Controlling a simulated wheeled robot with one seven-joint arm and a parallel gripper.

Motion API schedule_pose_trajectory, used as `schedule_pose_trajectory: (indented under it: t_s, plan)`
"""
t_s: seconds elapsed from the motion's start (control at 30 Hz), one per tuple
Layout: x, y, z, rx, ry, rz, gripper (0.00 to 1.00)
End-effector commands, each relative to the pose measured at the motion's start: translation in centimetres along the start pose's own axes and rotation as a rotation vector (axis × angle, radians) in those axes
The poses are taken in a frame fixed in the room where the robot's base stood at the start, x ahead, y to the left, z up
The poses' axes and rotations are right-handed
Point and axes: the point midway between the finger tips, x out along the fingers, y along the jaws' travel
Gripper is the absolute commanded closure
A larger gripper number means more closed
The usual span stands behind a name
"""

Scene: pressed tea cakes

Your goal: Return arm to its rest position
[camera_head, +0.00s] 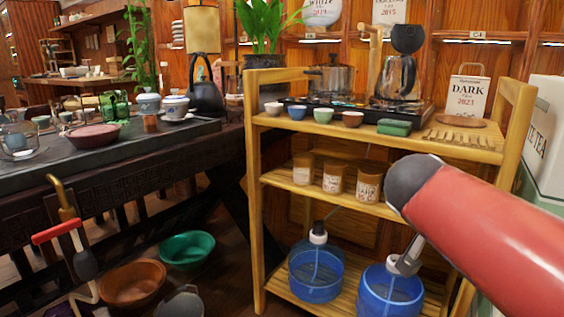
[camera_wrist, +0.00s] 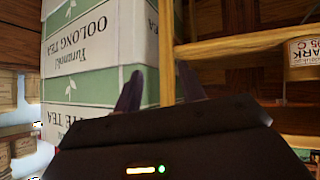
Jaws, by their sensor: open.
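My gripper (camera_wrist: 160,72) shows in the wrist view with its two dark fingers apart and nothing visible between them. A stack of white and green oolong tea boxes (camera_wrist: 95,55) appears upside down behind the fingers, mostly to the left. A wooden shelf post (camera_wrist: 167,45) runs behind the gap between the fingers. In the head view, my red arm reaches in from the right edge, in front of the wooden shelf (camera_head: 275,182). I cannot make out my gripper clearly there.
The shelf's top holds small cups (camera_head: 323,115), a kettle (camera_head: 397,75) and a green box (camera_head: 394,127). Jars (camera_head: 333,178) stand below, and blue bottles (camera_head: 316,277) at the bottom. A dark tea table (camera_head: 150,150) is left; bowls (camera_head: 187,249) lie on the floor. A tea box (camera_head: 545,135) stands right.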

Motion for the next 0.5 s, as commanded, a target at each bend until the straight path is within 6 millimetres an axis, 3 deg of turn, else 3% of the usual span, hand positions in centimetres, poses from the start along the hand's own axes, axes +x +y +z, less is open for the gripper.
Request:
schedule_pose_trajectory:
  t_s: [0.03, 0.1, 0.2, 0.3, 0.5]
  plan:
    - [0.0, 0.5, 3.2, -0.087, -0.080, -0.065, 0.59]
    - [-0.3, 0.3, 7.6, -0.217, -0.174, -0.173, 0.59]
    - [-1.2, -0.1, 12.6, -0.358, -0.254, -0.320, 0.59]
    - [-2.1, -0.5, 16.5, -0.460, -0.290, -0.445, 0.59]
    - [-3.7, -1.4, 22.3, -0.590, -0.293, -0.649, 0.59]
